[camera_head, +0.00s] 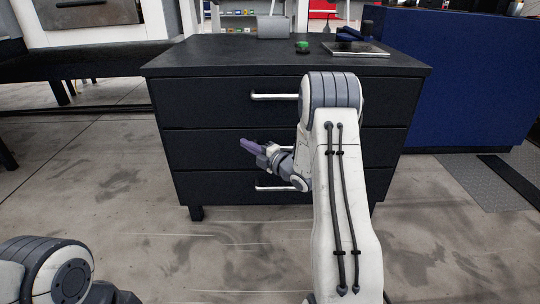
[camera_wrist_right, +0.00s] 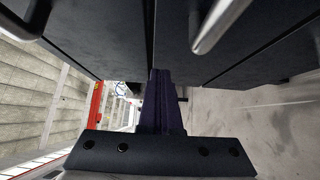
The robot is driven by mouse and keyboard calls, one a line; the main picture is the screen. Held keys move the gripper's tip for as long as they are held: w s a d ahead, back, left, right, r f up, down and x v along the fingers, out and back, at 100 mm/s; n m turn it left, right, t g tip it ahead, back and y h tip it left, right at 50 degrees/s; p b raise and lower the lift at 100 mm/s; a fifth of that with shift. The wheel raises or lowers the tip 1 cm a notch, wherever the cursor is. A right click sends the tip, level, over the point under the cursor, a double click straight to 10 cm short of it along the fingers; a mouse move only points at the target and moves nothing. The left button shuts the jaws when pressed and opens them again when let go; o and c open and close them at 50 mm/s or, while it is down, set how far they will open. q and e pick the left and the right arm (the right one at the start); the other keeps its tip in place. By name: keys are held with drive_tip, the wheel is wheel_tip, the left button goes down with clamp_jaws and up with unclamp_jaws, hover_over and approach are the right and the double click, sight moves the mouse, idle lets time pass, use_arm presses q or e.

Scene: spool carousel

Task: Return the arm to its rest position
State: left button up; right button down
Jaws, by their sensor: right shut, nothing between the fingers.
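My right arm (camera_head: 340,200) reaches up in front of the black drawer cabinet (camera_head: 215,148), with its forearm bent down to the left. My right gripper (camera_head: 246,145) is shut and empty, in front of the cabinet's drawer fronts in the head view. In the right wrist view its dark fingers (camera_wrist_right: 161,95) are together, with drawer fronts and handles above them. I cannot tell how close the fingers are to the drawers. Part of my left arm (camera_head: 60,272) shows at the lower left, and its gripper is out of view.
The cabinet top holds a grey block (camera_head: 272,27), a green round thing (camera_head: 302,46) and a flat plate (camera_head: 356,48) with a dark blue item (camera_head: 347,34). Metal handles (camera_head: 274,96) stick out from the drawers. A blue cabinet (camera_head: 460,80) stands right.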

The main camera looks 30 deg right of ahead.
drive_tip(key=p+v, duration=0.2)
drive_tip(key=v, duration=0.5)
drive_tip(key=s+a+r+m+g+h+p, duration=0.1)
drive_tip(key=a+r+m+g+p, duration=0.25)
drive_tip(key=a, duration=0.55)
drive_tip(key=a+r+m+g+h+p, duration=0.1)
drive_tip(key=a+r+m+g+p, duration=0.25)
drive_tip(key=a, duration=0.55)
drive_tip(key=s+a+r+m+g+p, duration=0.2)
drive_tip(key=s+a+r+g, duration=0.15)
drive_tip(key=s, duration=0.75)
drive_tip(key=s+a+r+m+g+h+p, duration=0.15)
drive_tip(key=s+a+g, duration=0.3)
drive_tip(key=s, duration=0.75)
drive_tip(key=s+a+r+m+g+p, duration=0.25)
drive_tip(key=s+a+r, duration=0.2)
drive_tip(key=s, duration=0.65)
use_arm(q)
wheel_tip(320, 180, up, 54)
drive_tip(key=p, duration=3.7)
drive_tip(key=shift+f, duration=0.2)
use_arm(e)
wheel_tip(320, 180, up, 37)
drive_tip(key=shift+w, duration=0.5)
drive_tip(key=shift+a, duration=0.1)
